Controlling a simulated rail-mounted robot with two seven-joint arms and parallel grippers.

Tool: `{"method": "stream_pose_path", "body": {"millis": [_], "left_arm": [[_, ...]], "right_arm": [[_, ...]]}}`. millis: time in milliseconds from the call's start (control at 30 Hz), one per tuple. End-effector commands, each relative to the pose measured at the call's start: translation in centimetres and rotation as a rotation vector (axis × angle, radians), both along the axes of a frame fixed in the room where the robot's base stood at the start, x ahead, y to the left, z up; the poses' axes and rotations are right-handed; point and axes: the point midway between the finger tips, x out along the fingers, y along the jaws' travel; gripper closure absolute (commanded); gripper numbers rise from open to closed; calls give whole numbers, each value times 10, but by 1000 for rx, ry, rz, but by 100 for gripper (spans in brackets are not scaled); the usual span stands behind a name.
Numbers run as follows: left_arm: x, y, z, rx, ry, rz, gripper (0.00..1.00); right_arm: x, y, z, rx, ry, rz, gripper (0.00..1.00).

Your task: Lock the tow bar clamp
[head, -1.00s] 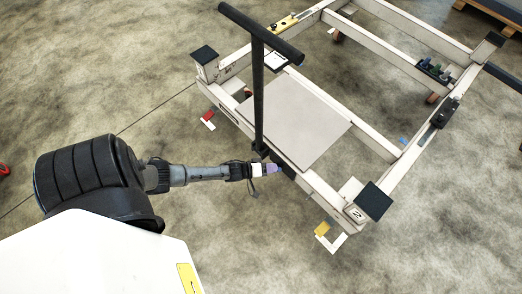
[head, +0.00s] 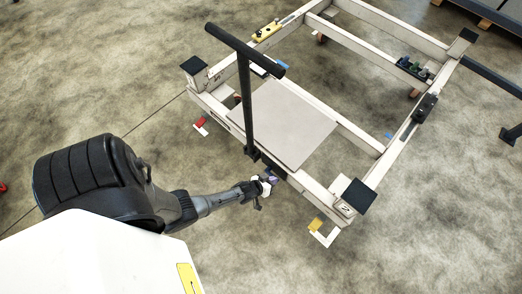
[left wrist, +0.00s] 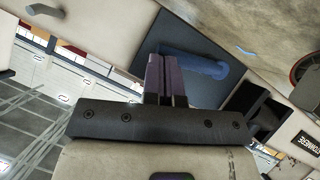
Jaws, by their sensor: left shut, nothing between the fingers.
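The black T-shaped tow bar (head: 246,100) stands upright at the near beam of the pale trolley frame (head: 318,189). Dark fittings sit at its foot; the clamp is too small to make out there in the head view. My left gripper (head: 272,180) is at the near beam, just right of the bar's foot. In the left wrist view its purple fingers (left wrist: 166,78) are shut and empty. They lie in front of a dark blue-grey plate (left wrist: 165,35) and beside a rounded blue handle (left wrist: 197,66). I cannot tell whether they touch it. My right gripper is not in view.
A flat grey panel (head: 283,122) lies inside the frame behind the bar. Black-topped corner posts (head: 358,196) rise at the frame's corners. A yellow piece (head: 316,224) and a red piece (head: 200,122) show at the near edge. The floor in front is clear.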

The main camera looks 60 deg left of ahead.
Motion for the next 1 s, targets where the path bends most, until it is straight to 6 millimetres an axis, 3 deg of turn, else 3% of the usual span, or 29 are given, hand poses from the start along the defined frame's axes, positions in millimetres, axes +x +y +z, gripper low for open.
{"method": "stream_pose_path", "body": {"millis": [400,1000], "left_arm": [[2,-4,-11,-2,-6,4,100],[3,-5,-11,-2,-7,4,100]], "right_arm": [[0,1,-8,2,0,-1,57],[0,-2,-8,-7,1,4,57]]}}
